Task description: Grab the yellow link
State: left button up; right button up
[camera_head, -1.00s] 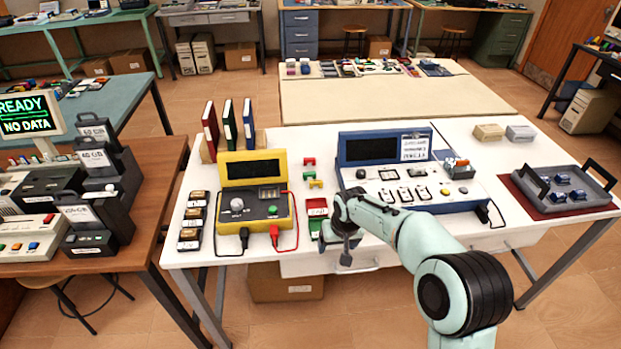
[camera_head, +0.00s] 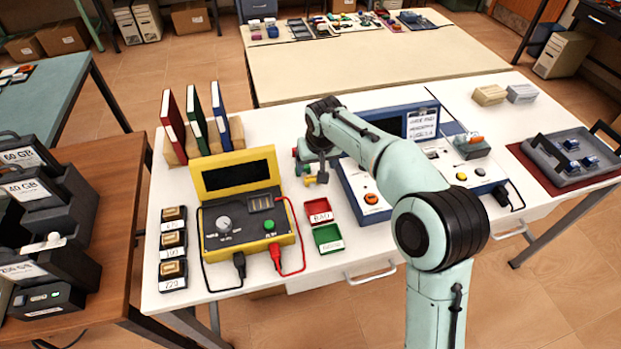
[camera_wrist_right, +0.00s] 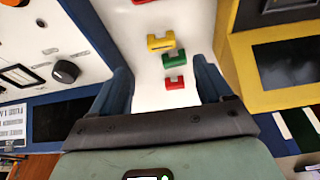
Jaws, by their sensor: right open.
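The yellow link (camera_wrist_right: 161,42) lies on the white tabletop in the right wrist view. The gap between fingertips and link is hard to judge. My left gripper is in neither view.
The yellow tester (camera_head: 240,172) with cables stands left of my right gripper, the blue-framed console (camera_head: 352,190) to its right. A red tray (camera_head: 318,212) and green tray (camera_head: 328,238) lie in front. Three binders (camera_head: 196,122) stand behind the tester.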

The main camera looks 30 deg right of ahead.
aim_at(312, 178)
jog(key=x, duration=0.8)
jog(key=shift+w+a+f+b, duration=0.1)
jog(key=shift+w+f+b, duration=0.05)
jog(key=shift+f+b, duration=0.25)
jog(key=shift+r, duration=0.1)
jog(key=c, duration=1.1)
